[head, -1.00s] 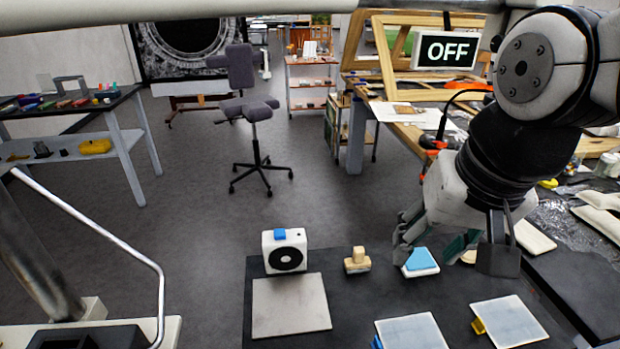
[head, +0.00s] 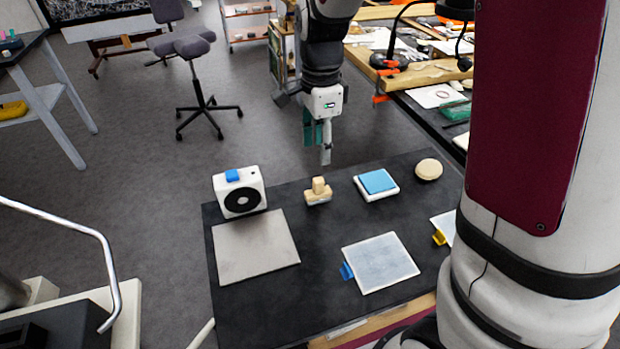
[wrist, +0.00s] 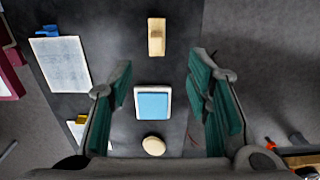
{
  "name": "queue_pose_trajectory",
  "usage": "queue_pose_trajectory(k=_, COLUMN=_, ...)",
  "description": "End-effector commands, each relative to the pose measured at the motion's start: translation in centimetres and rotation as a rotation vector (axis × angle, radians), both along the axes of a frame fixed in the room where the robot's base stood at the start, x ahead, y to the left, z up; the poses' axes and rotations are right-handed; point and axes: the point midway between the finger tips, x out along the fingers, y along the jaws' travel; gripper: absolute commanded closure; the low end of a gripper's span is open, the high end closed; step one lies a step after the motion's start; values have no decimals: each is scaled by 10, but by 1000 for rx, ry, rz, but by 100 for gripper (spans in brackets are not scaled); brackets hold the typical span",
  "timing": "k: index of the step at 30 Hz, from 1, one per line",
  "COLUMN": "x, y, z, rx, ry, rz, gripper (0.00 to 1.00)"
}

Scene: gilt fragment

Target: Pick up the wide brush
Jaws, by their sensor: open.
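The likely wide brush (head: 318,191) is a small tan wooden piece with a raised grip, standing on the dark table. It also shows at the top of the wrist view (wrist: 156,37). My gripper (head: 320,145) is raised above the table's far edge, behind and above the brush, pointing down. In the wrist view my green-padded fingers (wrist: 163,75) are spread wide with nothing between them. The brush lies beyond the fingertips there, apart from them.
A blue-topped white block (head: 377,182) and a round cream pad (head: 428,169) stand right of the brush. A white device with a black dial (head: 240,193) stands left. A grey plate (head: 255,247) and a clipped pale sheet (head: 380,262) lie nearer.

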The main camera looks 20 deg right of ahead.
Motion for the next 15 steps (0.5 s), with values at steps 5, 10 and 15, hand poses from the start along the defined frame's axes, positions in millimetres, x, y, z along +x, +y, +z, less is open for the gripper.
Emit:
queue_pose_trajectory(k=5, x=-1, y=0, z=-36, rx=0, ry=6, rz=2, gripper=55)
queue_pose_trajectory(k=10, x=-1, y=0, z=-62, rx=0, ry=3, rz=2, gripper=55)
queue_pose_trajectory(k=15, x=-2, y=0, z=-74, rx=1, ry=2, rz=3, gripper=55)
